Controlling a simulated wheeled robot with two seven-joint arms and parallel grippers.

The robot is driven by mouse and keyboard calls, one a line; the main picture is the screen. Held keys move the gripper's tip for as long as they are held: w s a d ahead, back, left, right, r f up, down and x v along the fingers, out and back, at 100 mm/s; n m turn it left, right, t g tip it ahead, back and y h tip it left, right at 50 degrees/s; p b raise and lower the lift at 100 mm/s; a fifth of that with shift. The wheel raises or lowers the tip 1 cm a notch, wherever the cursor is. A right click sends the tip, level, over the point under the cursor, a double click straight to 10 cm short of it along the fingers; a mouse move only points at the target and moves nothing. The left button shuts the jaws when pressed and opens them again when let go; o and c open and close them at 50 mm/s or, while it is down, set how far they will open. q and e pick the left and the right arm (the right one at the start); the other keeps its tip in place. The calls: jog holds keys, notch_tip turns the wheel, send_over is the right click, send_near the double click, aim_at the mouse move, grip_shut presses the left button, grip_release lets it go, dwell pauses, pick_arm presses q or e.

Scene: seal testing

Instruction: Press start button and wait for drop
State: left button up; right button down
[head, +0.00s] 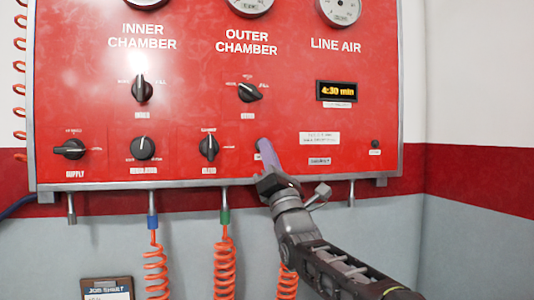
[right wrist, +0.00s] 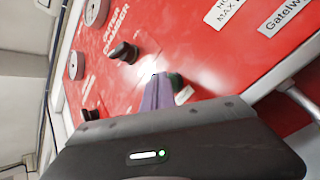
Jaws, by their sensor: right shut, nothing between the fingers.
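The red control panel (head: 300,112) fills most of the head view, with a timer display (head: 337,91) reading 4:30 min. My right gripper (head: 264,146) is shut and empty, its purple-grey fingers pointing at the panel's lower middle, right of the lower knobs. In the right wrist view the fingers (right wrist: 157,92) reach the panel face beside a dark green round part (right wrist: 176,82), which may be the start button. The fingers partly cover it, and I cannot tell whether they touch it. In the head view that spot is hidden behind the gripper. My left gripper is not in view.
Several black knobs (head: 142,90) stick out of the panel. Gauges line its top edge. A small dark knob or button (head: 375,144) sits at the far right. Orange coiled hoses (head: 224,262) hang below the panel, and a clipboard (head: 107,289) is at the lower left.

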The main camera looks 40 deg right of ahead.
jog(key=s+a+b, duration=0.2)
jog(key=s+b, duration=0.3)
jog(key=shift+s, duration=0.35)
dwell(0.8)
